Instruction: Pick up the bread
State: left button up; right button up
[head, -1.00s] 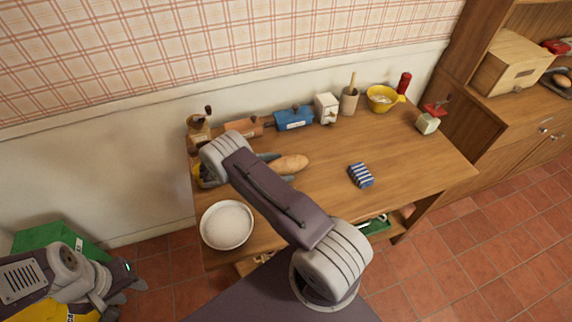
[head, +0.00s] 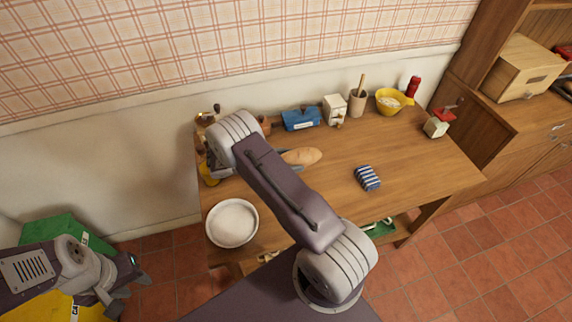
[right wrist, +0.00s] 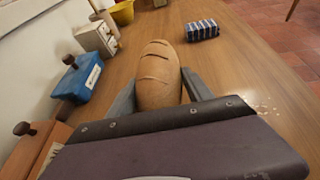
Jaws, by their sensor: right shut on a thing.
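The bread (head: 301,157) is a brown oval loaf with scored cuts over the wooden table. In the right wrist view the bread (right wrist: 158,75) lies lengthwise between the two grey fingers of my right gripper (right wrist: 160,88), which is shut on it. In the head view my right arm hides most of that gripper and the near end of the loaf. I cannot tell whether the loaf is clear of the tabletop. My left gripper (head: 128,292) is at the lower left, away from the table, empty, with its fingers apart.
On the table (head: 330,205) are a white bowl (head: 232,222), a blue-and-white striped block (head: 367,178), a blue box (head: 300,119) and a yellow bowl (head: 392,102). Grinders and a utensil pot (head: 357,103) line the wall side.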

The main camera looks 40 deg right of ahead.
jog(key=s+d+r, duration=0.5)
jog(key=s+r, duration=0.1)
jog(key=s, duration=0.2)
jog(key=shift+d, duration=0.3)
